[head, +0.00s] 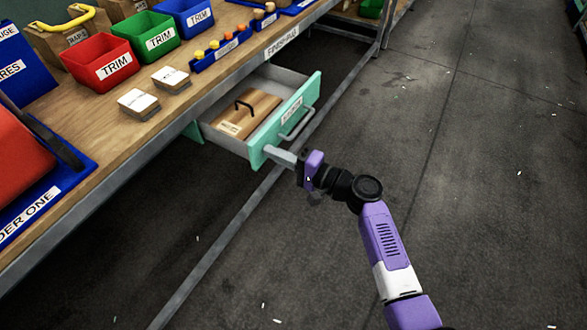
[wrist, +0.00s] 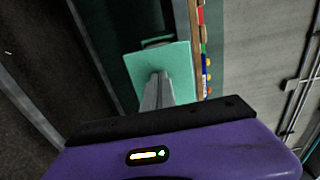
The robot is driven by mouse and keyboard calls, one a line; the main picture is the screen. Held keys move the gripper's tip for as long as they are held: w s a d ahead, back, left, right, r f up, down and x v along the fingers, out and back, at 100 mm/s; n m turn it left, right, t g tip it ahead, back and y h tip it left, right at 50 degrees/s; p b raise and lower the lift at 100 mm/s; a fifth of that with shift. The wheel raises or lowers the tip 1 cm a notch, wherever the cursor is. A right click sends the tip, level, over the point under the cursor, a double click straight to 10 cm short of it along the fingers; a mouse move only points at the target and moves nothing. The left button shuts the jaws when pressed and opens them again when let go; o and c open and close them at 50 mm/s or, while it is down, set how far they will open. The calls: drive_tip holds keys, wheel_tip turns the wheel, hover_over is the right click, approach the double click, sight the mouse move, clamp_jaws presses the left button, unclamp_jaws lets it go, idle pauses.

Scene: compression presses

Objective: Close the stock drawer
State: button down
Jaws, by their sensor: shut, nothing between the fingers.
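The wooden bench (head: 185,95) above carries red, green and blue bins, two small labelled blocks and a blue rack of pegs. A metal rail (head: 224,237) runs along the floor below the drawer.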

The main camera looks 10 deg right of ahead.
sight(222, 130)
drive_tip(key=b+x, duration=0.5)
drive_tip(key=x, duration=0.3)
drive_tip(key=b+x, duration=0.6)
drive_tip(key=x, duration=0.3)
drive_tip(key=shift+w+a+f, duration=0.15)
drive_tip(key=shift+f, duration=0.1)
drive_tip(key=shift+w+a+r, duration=0.15)
drive_tip(key=shift+r, duration=0.2)
drive_tip(key=shift+a, duration=0.15)
